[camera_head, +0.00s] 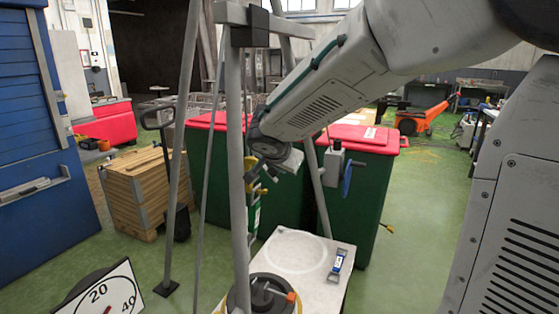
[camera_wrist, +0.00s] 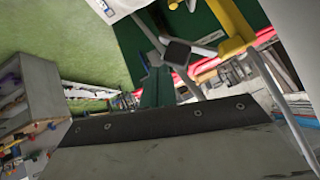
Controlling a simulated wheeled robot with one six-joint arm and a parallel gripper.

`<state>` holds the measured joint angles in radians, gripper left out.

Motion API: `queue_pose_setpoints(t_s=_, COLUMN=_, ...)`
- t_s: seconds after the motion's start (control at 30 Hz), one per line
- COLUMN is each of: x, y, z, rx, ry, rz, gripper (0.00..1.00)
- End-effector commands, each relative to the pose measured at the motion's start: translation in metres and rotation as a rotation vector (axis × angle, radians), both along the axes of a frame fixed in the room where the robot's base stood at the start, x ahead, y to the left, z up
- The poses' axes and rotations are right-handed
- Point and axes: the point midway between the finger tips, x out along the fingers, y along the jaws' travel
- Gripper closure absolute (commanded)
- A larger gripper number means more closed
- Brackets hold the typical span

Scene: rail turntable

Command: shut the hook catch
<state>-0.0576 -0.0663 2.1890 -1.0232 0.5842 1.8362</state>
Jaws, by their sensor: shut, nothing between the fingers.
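I cannot make out the hook catch for certain in either view. A white-topped stand (camera_head: 320,250) with a pale ring on it is below my arm. My gripper (camera_head: 262,182) hangs above the stand, partly hidden behind a grey post. It is shut and empty, apart from the stand top. In the wrist view, a yellow bar (camera_wrist: 233,25) and a grey frame end (camera_wrist: 178,52) show.
Grey frame posts (camera_head: 238,150) rise close to my gripper. A blue-handled crank (camera_head: 348,178) is to the right, before green bins with red lids (camera_head: 355,205). A dial (camera_head: 108,290) is at lower left, a wooden crate (camera_head: 138,190) behind.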

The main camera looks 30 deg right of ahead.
Motion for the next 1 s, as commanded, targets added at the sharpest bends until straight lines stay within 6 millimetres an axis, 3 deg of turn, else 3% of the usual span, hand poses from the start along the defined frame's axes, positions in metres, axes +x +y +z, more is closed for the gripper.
queue_pose_setpoints(t_s=0.23, x=0.0, y=0.001, z=-0.017, rx=-0.001, ry=0.001, rz=0.001, gripper=1.0)
queue_pose_setpoints(t_s=1.0, x=0.0, y=-0.001, z=0.001, rx=0.0, ry=0.0, rz=-0.002, gripper=1.0)
